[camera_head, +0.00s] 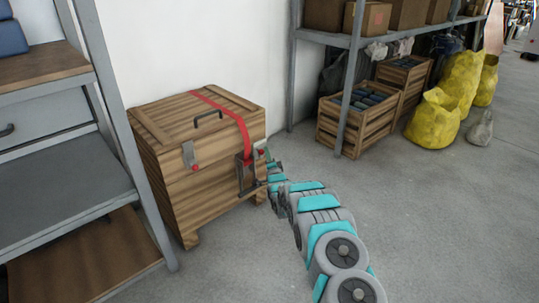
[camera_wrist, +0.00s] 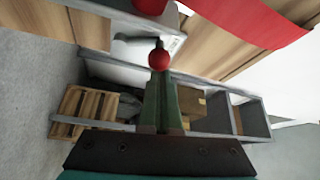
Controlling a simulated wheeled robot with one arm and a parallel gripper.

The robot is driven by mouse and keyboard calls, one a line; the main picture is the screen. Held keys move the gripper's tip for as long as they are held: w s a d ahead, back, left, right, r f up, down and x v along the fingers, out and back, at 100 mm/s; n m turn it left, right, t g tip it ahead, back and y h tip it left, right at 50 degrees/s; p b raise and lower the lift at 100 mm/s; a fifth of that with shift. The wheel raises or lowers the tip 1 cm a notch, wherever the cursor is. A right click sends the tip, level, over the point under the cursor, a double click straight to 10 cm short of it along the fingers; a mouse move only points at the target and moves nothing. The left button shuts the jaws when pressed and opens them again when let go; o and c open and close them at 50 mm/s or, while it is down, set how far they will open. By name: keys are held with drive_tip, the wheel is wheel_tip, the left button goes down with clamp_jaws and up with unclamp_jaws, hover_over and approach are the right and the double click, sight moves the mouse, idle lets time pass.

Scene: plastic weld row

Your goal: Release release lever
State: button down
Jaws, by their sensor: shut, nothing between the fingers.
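A wooden chest (camera_head: 200,209) stands on the floor with a red strap (camera_head: 229,108) over its lid. At its front right, the strap runs down to a dark metal buckle with a lever (camera_head: 247,178), partly hidden by my arm. A red knob (camera_head: 261,151) shows beside it. In the wrist view, my gripper (camera_wrist: 161,82) has its green fingers shut together, with nothing between them. A red knob (camera_wrist: 158,59) lies right at the fingertips; I cannot tell whether they touch. The red strap (camera_wrist: 248,20) crosses the upper right there. My gripper's tip is mostly hidden in the head view.
A latch (camera_head: 189,153) with a red knob sits on the chest's front left, and a dark handle (camera_head: 207,119) on its lid. A metal shelf (camera_head: 65,187) stands close at left. Crates (camera_head: 341,130) and yellow bags (camera_head: 433,117) are behind. Floor at right is clear.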

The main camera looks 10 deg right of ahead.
drive_tip(key=shift+s+a, duration=0.2)
drive_tip(key=shift+a, duration=0.05)
drive_tip(key=shift+f, duration=0.1)
idle(0.7)
